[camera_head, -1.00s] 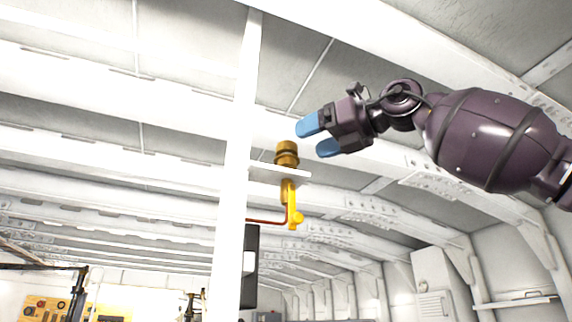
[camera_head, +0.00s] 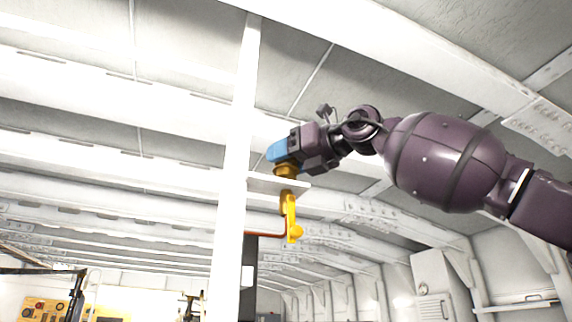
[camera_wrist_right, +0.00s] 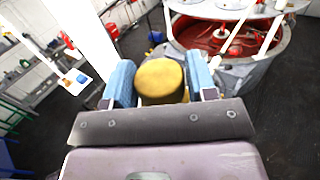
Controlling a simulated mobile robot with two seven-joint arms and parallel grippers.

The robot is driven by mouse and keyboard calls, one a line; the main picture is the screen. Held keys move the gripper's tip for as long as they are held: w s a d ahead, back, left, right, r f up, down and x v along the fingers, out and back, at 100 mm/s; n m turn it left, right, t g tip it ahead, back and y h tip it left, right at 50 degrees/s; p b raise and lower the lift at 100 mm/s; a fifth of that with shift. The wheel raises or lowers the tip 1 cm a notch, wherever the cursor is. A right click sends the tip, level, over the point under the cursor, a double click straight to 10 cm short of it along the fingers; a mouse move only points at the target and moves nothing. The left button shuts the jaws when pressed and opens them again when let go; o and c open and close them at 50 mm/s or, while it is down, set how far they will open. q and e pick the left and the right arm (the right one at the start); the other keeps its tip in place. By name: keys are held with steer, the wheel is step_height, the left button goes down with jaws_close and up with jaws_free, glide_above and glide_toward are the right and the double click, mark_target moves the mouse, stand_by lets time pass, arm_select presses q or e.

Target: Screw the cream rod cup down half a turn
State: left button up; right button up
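A brass-gold cup (camera_head: 287,171) stands upright on a small white shelf plate (camera_head: 262,180); it looks gold, not cream. A yellow valve-like fitting (camera_head: 290,217) hangs below the plate. My right gripper (camera_head: 278,150) is at the cup's top, coming in from the upper right, and its blue finger hides the upper part. In the right wrist view the round yellow cup top (camera_wrist_right: 160,80) lies between the two blue fingers of my right gripper (camera_wrist_right: 160,76), with hardly any gap on either side. Whether they press on it I cannot tell. My left gripper is not in view.
A white upright post (camera_head: 236,150) stands just left of the plate. White ribs cross overhead. The right wrist view shows a large grey tub (camera_wrist_right: 265,62) with red inside and dark floor.

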steer(key=c, duration=0.5)
steer(key=shift+f+m+t+h+b, duration=0.15)
steer(key=shift+m+t+h+b, duration=0.65)
steer(key=shift+b, duration=0.45)
steer(key=m+t+h+b, duration=0.3)
steer(key=h, duration=0.1)
steer(key=shift+t, duration=0.4)
steer(key=shift+m+t+h+b, duration=0.65)
steer(key=shift+m+h, duration=0.35)
steer(key=shift+h, duration=0.2)
steer(key=m+h, duration=0.1)
steer(key=m+t+h, duration=0.1)
steer(key=h, duration=0.1)
steer(key=shift+s+r, duration=0.1)
steer(key=shift+r, duration=0.1)
steer(key=m+h, duration=0.2)
steer(key=h, duration=0.1)
steer(key=shift+r+h, duration=0.15)
steer(key=shift+h, duration=0.15)
steer(key=m+h, duration=0.2)
steer(key=h, duration=0.1)
steer(key=shift+p, duration=0.4)
steer(key=shift+d+m+h, duration=0.15)
steer(key=shift+m+h, duration=0.55)
steer(key=shift+h, duration=0.2)
